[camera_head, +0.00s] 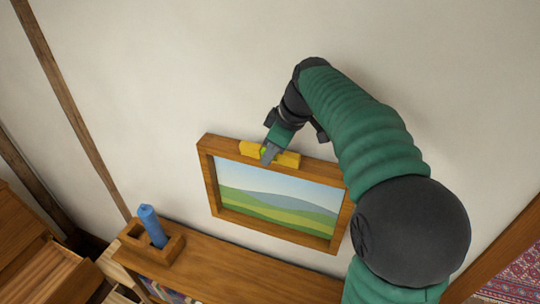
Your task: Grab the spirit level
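The yellow spirit level (286,158) lies along the top edge of the wooden picture frame (207,178) on the wall. Its green vial shows near the gripper. My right gripper (267,153) reaches down from above, with its fingers at the middle of the level and overlapping it in the picture. I cannot tell whether the fingers are closed on it. My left gripper is out of view.
Below the picture is a wooden shelf (215,262) with a wooden holder (170,252) and a blue rolled object (151,226). An open drawer (45,272) is at the lower left. The wall around the picture is mostly bare.

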